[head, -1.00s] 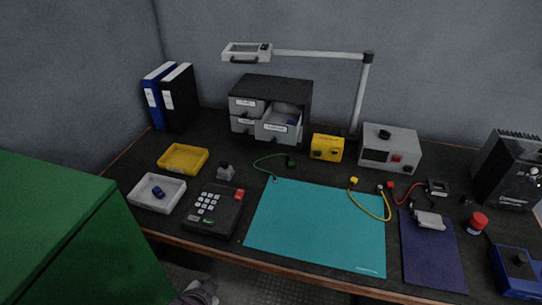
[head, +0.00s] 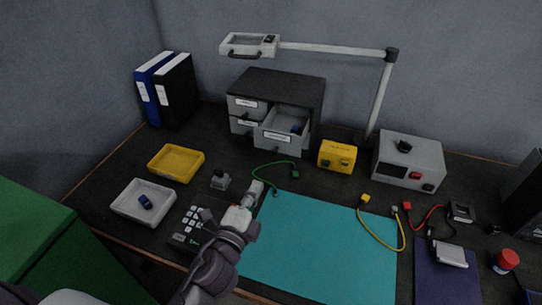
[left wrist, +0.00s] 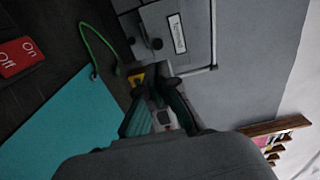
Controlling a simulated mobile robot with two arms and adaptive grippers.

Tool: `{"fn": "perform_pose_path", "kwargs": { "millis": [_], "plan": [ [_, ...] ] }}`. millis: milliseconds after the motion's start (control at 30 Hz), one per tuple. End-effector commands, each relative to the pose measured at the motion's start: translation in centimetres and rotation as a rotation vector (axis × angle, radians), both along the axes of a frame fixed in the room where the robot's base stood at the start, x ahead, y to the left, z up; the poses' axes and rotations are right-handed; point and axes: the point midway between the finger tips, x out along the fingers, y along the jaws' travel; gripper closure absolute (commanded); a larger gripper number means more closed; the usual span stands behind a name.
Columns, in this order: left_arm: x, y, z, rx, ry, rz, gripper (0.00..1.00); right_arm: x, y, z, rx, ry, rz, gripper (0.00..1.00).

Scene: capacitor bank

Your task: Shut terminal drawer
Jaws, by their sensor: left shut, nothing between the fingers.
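The grey drawer cabinet (head: 276,84) stands at the back of the bench against the wall. Its lower right drawer, the terminal drawer (head: 277,139), is pulled out, with a small blue item (head: 296,128) inside. In the left wrist view the drawer front (left wrist: 196,42) shows its "Terminal" label. My left gripper (head: 256,187) is shut and empty, in front of the drawer and apart from it, above the edge of the keypad device and the teal mat. My right gripper is not in view.
The keypad device (head: 186,223) lies under my left arm. A green cable (head: 272,165) and the teal mat (head: 315,245) lie before the cabinet. A yellow box (head: 337,156) stands to its right. Yellow (head: 175,163) and white (head: 142,203) trays lie left. A lamp arm (head: 335,49) spans above.

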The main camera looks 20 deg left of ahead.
Motion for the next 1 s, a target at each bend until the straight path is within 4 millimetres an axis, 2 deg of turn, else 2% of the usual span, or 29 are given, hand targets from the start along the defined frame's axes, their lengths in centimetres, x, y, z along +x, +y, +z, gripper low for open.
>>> {"fn": "perform_pose_path", "kwargs": {
  "millis": [67, 167, 300, 500, 700, 1000],
  "plan": [
    [1.9, 0.0, 0.4, 0.000, -0.003, 0.001, 1.00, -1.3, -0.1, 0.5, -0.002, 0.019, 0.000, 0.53],
    [4.1, -0.1, 0.3, 0.000, -0.002, 0.002, 1.00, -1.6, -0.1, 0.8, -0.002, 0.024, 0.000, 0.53],
    [6.9, -0.2, 0.2, -0.001, 0.000, 0.002, 1.00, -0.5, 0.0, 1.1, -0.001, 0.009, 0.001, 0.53],
    [9.7, -0.3, 0.1, -0.003, 0.001, 0.002, 1.00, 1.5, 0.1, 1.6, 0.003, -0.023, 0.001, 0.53],
    [10.6, -0.3, 0.0, -0.003, 0.002, 0.002, 1.00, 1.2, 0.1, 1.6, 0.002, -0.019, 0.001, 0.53],
    [10.7, -0.3, 0.0, -0.003, 0.002, 0.002, 1.00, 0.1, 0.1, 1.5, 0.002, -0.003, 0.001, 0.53]
  ]
}}
